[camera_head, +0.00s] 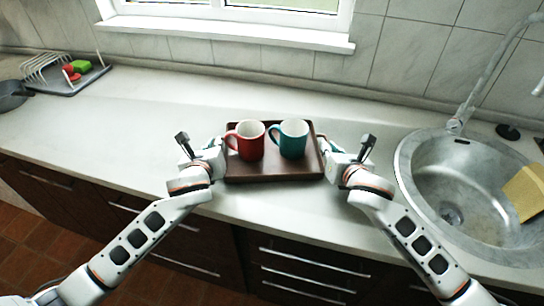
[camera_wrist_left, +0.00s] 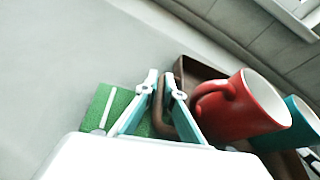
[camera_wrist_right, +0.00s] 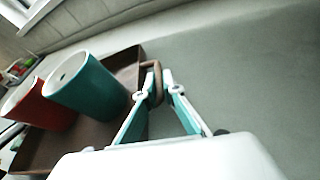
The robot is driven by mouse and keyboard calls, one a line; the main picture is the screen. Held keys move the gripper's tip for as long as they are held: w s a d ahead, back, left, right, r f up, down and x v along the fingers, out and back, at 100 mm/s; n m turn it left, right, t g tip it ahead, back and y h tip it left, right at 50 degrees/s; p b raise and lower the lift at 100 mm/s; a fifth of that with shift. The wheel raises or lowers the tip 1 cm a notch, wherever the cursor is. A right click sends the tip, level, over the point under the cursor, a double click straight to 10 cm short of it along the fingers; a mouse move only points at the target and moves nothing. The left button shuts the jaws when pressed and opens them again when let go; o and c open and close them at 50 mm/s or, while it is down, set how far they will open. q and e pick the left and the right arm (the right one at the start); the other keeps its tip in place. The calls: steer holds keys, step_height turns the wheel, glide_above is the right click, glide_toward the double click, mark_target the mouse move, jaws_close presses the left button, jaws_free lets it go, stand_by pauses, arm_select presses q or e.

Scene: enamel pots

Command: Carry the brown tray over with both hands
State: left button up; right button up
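The brown tray (camera_head: 275,173) is at the middle of the counter, between my two grippers; I cannot tell if it touches the counter. A red mug (camera_head: 248,143) stands upright on its left and a teal mug (camera_head: 291,141) on its right. My left gripper (camera_wrist_left: 164,86) has its fingers closed around the tray's left handle (camera_wrist_left: 160,122). My right gripper (camera_wrist_right: 154,86) has its fingers closed around the right handle (camera_wrist_right: 157,74). In the head view both handles are largely hidden by my grippers.
A dish rack (camera_head: 62,75) with red and green items stands far left, beside a dark pan (camera_head: 12,95). A green patch (camera_wrist_left: 107,105) shows beside my left gripper.

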arm_select(q)
steer(key=o, duration=0.4)
steer(key=shift+s+f, duration=0.2)
steer(key=shift+f, duration=0.3)
arm_select(e)
steer(key=o, duration=0.4)
arm_select(q)
steer(key=shift+d+f, duration=0.1)
steer(key=shift+f, duration=0.1)
arm_select(e)
steer(key=shift+o, duration=0.2)
arm_select(q)
steer(key=shift+s, duration=0.2)
steer(key=v, duration=0.3)
steer(key=r+v, duration=0.1)
steer(key=v, duration=0.2)
steer(key=shift+d+r, duration=0.1)
steer(key=shift+r, duration=0.05)
arm_select(e)
steer(key=shift+a+f, duration=0.1)
arm_select(q)
steer(key=shift+s+r, duration=0.4)
steer(key=shift+s, duration=0.2)
arm_select(e)
steer(key=shift+s, duration=0.1)
arm_select(q)
steer(key=shift+r, duration=0.1)
arm_select(e)
steer(key=v, duration=1.2)
